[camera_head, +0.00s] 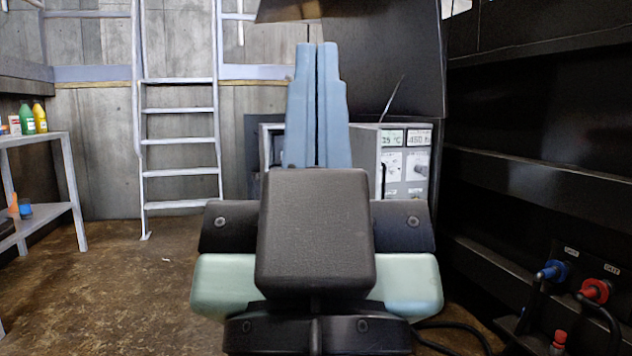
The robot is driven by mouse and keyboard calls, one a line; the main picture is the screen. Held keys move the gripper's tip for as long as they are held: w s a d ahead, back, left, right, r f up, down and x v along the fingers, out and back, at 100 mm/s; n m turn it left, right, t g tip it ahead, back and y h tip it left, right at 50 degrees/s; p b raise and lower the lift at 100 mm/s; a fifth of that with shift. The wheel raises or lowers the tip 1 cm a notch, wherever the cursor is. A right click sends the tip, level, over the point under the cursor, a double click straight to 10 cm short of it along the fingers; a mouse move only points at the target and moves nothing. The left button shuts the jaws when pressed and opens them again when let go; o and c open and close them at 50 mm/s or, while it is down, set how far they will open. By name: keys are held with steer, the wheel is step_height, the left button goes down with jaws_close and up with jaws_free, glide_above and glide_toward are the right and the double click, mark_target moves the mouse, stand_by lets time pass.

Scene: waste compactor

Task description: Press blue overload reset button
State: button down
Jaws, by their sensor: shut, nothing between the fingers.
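My gripper (317,52) fills the middle of the view, its two blue fingers shut side by side and pointing up and away, with nothing between them. The grey control cabinet (391,152) stands behind and to the right of the fingers. Its visible face has two small displays and a knob. The blue overload reset button is not visible. My gripper and arm hide part of the cabinet. I cannot tell how far the fingertips are from it.
A white ladder (180,141) leans at the back wall. A shelf (28,136) with bottles stands at left. Blue (556,269) and red (596,289) hose connectors sit on the dark structure at lower right. A dark panel (390,65) hangs above the cabinet. Brown floor is open at left.

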step_height(320, 180, up, 25)
steer(key=p, duration=2.2)
steer(key=shift+r+p, duration=0.2)
steer(key=shift+p, duration=0.2)
steer(key=shift+w, duration=0.1)
